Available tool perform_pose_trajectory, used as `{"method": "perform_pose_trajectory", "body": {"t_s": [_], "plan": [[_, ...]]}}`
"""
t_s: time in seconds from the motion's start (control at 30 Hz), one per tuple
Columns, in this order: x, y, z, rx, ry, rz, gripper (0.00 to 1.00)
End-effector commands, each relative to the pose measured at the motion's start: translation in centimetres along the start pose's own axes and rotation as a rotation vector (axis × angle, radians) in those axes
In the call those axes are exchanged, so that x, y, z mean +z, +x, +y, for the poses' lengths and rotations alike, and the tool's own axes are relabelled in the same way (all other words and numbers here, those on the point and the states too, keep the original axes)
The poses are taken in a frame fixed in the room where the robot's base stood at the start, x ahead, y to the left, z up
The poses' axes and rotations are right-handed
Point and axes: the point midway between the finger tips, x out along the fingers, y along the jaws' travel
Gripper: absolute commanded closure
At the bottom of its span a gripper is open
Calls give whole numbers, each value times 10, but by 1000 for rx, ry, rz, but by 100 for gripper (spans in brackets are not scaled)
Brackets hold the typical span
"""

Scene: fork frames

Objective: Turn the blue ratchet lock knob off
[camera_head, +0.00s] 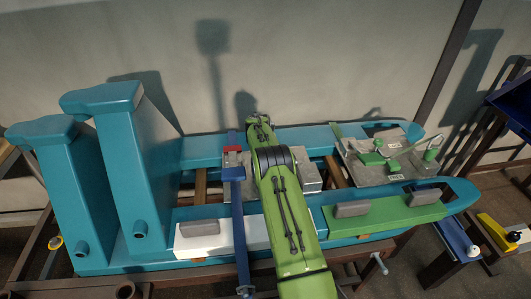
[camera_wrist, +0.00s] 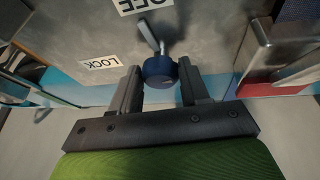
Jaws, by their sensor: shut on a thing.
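The blue ratchet lock knob (camera_wrist: 160,70) shows in the wrist view at the end of a short metal lever (camera_wrist: 148,32). The lever runs up from the knob toward a grey metal plate (camera_wrist: 205,30). An OFF label (camera_wrist: 145,4) is above the knob and a LOCK label (camera_wrist: 100,62) is to its left, both upside down. My gripper (camera_wrist: 159,76) is shut on the knob, with one dark finger on each side. In the head view my green arm hides the knob and the fingers.
The large teal machine (camera_head: 130,150) fills the left and middle. A metal plate with green parts (camera_head: 390,155) lies at the right. White (camera_head: 215,238) and green (camera_head: 385,216) blocks sit in front.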

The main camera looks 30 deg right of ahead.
Motion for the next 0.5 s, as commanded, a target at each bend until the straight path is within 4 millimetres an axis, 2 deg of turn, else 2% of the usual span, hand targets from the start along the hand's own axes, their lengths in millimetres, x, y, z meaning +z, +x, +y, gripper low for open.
{"method": "perform_pose_trajectory", "body": {"t_s": [0.5], "plan": [[0,0,-2,61,147,-20,85]]}}
